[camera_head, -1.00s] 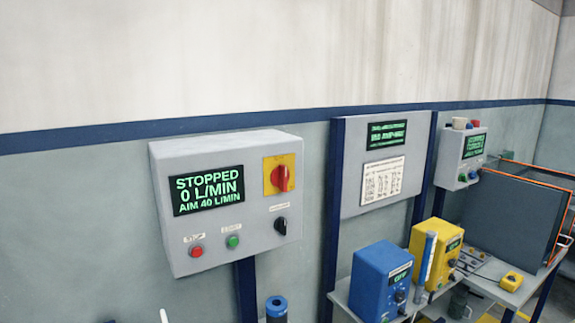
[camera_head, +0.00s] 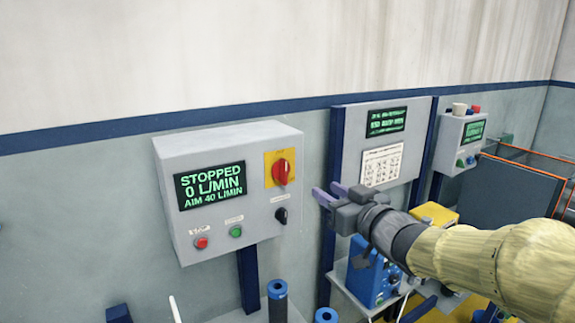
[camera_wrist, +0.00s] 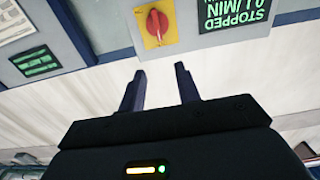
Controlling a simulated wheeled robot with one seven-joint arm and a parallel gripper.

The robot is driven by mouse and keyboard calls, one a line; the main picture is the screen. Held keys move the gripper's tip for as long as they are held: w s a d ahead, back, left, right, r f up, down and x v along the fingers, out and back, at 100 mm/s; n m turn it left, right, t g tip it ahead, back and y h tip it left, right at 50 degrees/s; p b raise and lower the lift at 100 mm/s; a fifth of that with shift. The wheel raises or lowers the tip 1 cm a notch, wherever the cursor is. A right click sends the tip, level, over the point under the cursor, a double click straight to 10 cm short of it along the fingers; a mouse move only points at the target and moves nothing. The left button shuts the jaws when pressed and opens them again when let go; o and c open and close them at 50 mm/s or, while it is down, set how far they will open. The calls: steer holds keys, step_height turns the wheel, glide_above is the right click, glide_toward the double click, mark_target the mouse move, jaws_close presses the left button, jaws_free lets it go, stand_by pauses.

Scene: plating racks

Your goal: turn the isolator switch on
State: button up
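The isolator switch (camera_head: 282,171) is a red rotary handle on a yellow plate, at the upper right of a grey control box (camera_head: 215,225). Its handle looks roughly upright in the head view. The box's display (camera_head: 210,185) reads STOPPED, 0 L/MIN, AIM 40 L/MIN. My gripper (camera_head: 327,197) is to the right of the box, apart from the switch, its two fingers spread and empty. The wrist view, seen upside down, shows the switch (camera_wrist: 156,23) beyond the open fingertips (camera_wrist: 160,70), with a clear gap.
The box also carries a small black knob (camera_head: 281,215), a green button (camera_head: 236,231) and a red button (camera_head: 201,243). A sign panel (camera_head: 402,110) stands behind my gripper. A blue unit (camera_head: 365,275) and a yellow unit (camera_head: 437,213) stand on the bench below my arm.

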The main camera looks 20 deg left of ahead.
mark_target(286, 165)
steer(key=p+x, duration=0.6)
steer(key=x, duration=1.1)
steer(key=shift+w+a, duration=0.1)
steer(key=shift+w, duration=0.1)
steer(key=shift+c, duration=0.4)
jaws_close()
